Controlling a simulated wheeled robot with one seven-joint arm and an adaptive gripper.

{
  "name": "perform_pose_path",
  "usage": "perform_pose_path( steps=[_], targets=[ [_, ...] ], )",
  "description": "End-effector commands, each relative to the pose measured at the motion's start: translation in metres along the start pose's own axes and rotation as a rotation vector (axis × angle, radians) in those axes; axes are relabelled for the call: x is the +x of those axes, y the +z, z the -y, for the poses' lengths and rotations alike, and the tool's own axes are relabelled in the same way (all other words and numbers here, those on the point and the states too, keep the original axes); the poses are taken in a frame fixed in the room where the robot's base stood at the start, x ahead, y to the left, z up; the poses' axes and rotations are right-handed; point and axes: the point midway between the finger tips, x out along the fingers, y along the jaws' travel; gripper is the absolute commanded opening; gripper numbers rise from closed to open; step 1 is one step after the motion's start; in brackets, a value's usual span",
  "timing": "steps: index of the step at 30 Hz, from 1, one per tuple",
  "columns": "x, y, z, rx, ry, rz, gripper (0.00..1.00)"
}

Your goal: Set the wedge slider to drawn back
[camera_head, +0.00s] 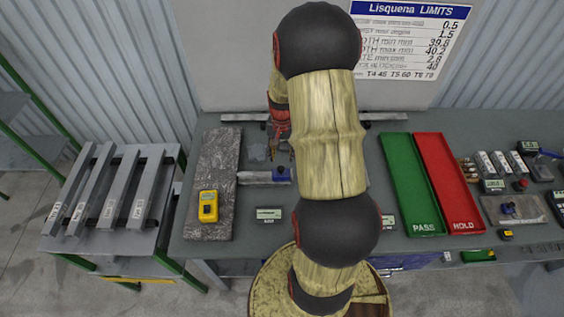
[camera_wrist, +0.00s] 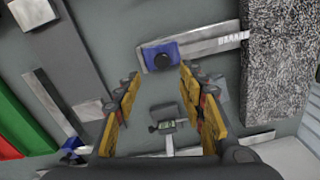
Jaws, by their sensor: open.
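A blue slider block with a black knob (camera_wrist: 160,57) sits on a pale metal bar with scale marks (camera_wrist: 212,43); I take it to be the wedge slider. In the head view the blue block (camera_head: 282,174) is at the right end of the visible bar, beside my arm. My gripper (camera_wrist: 160,76) is open and empty. Its two fingers point toward the block, one to either side in the wrist view, and I see no contact. In the head view my gripper (camera_head: 279,147) is partly hidden by my arm, just behind the block.
A small grey device with a knob (camera_wrist: 165,116) shows between the fingers. Another blue part (camera_wrist: 72,146) is at lower left in the wrist view. A granite slab (camera_head: 213,165) with a yellow meter (camera_head: 208,206) lies left; green (camera_head: 396,150) and red (camera_head: 435,150) trays lie right.

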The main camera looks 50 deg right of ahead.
Motion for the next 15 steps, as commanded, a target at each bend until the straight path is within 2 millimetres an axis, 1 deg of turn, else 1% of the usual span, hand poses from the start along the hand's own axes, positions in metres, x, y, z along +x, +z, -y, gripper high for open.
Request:
perform_pose_path(
  steps=[1,3,6,10,15],
  targets=[
    [-0.011,-0.001,0.000,0.000,-0.001,-0.002,0.40],
    [-0.023,-0.001,0.000,0.000,-0.001,-0.002,0.40],
    [-0.037,0.000,0.000,0.000,0.000,-0.001,0.40],
    [-0.047,0.000,-0.001,0.000,0.000,0.000,0.40],
    [-0.051,0.000,-0.001,0.000,0.001,0.002,0.40]
  ],
)
